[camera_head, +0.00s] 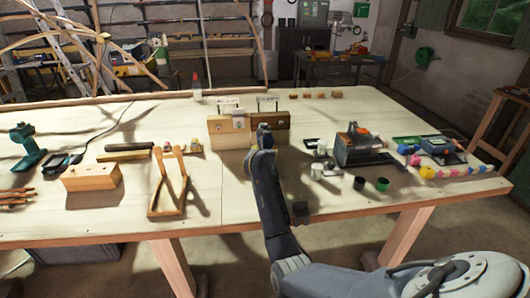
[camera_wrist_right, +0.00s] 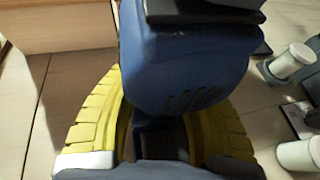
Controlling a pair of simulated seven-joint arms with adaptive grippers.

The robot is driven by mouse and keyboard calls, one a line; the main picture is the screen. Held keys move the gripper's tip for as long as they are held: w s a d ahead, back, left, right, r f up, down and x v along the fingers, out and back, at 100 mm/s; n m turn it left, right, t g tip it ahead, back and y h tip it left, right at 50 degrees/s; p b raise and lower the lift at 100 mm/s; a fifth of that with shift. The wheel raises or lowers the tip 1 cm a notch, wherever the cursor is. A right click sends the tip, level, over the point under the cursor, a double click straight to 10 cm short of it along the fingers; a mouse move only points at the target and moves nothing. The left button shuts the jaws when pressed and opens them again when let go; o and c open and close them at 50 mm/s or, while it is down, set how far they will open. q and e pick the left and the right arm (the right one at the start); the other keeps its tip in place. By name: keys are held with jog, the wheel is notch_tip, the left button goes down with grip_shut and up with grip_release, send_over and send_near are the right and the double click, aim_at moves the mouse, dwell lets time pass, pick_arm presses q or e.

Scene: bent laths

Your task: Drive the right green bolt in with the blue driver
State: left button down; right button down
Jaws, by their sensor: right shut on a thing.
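The blue driver (camera_wrist_right: 185,65) fills the upper middle of the right wrist view. My right gripper (camera_wrist_right: 158,118) is shut on it, with its yellow pads on both sides of the body. In the head view my right gripper (camera_head: 263,138) is in front of the wooden blocks, and the driver can hardly be made out there. A light block (camera_head: 226,138) and a darker block (camera_head: 283,124) stand side by side, each with a small label on top. The right green bolt cannot be made out; the gripper covers part of the darker block's front. My left gripper is not in view.
A dark machine (camera_head: 357,150) and several small cups stand to the right, one of them green (camera_head: 382,184). A wooden frame (camera_head: 168,183), a wooden box (camera_head: 92,183) and a teal tool (camera_head: 27,145) lie to the left.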

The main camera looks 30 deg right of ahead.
jog(key=shift+w+d+r, duration=0.1)
jog(key=shift+w+d, duration=0.15)
jog(key=shift+w, duration=0.3)
jog(key=shift+w+d+r, duration=0.1)
jog(key=shift+w+d, duration=0.15)
jog(key=shift+w, duration=0.25)
dwell(7.0)
